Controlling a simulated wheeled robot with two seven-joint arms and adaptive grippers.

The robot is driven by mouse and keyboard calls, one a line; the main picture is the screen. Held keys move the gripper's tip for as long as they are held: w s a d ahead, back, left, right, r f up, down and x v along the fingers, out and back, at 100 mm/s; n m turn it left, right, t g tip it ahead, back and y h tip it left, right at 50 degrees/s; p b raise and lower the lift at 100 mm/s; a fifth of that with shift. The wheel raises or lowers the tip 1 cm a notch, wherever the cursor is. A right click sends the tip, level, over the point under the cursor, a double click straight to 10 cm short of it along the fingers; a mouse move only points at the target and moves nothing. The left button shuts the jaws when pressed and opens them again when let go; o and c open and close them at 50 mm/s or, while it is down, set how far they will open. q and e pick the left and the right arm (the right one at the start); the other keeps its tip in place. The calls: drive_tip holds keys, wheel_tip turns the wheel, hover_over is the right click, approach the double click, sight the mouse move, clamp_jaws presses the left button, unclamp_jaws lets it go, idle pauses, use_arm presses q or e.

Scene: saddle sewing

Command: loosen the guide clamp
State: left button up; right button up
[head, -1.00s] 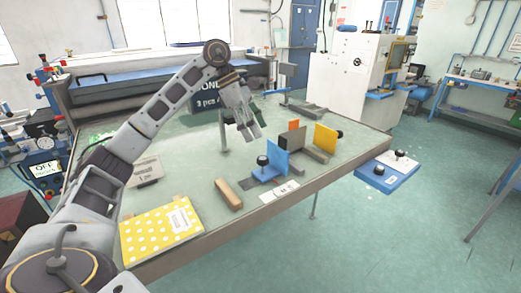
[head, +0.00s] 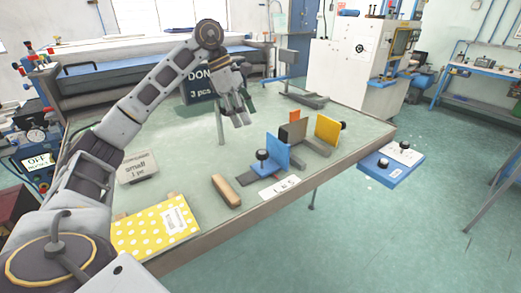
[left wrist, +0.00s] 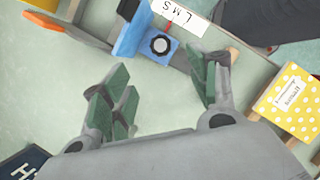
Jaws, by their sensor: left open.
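The guide clamp appears to be the black round knob (head: 262,154) on the blue guide (head: 277,151), on the table near its front right edge. In the left wrist view the knob (left wrist: 160,44) shows from above on its blue base (left wrist: 158,58), beyond my fingers. My left gripper (head: 241,115) is open and empty, above the table and behind the guide in the head view. In the left wrist view its green-padded fingers (left wrist: 160,72) are spread wide, apart from the knob. My right gripper is not in view.
Grey (head: 293,131) and yellow (head: 327,128) upright plates stand beside the blue guide. A white L M S label (head: 279,187), a wooden block (head: 226,190) and a yellow dotted booklet (head: 158,228) lie nearby. A dark DONE box (head: 200,92) stands behind.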

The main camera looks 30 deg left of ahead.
sight(262, 152)
use_arm(q)
drive_tip(key=b+x, duration=0.1)
drive_tip(key=x, duration=1.1)
drive_tip(key=shift+s, duration=0.1)
drive_tip(key=shift+d+f, duration=0.25)
drive_tip(key=shift+f, duration=0.35)
drive_tip(key=shift+c, duration=0.4)
drive_tip(key=c, duration=0.7)
drive_tip(key=shift+c, duration=1.2)
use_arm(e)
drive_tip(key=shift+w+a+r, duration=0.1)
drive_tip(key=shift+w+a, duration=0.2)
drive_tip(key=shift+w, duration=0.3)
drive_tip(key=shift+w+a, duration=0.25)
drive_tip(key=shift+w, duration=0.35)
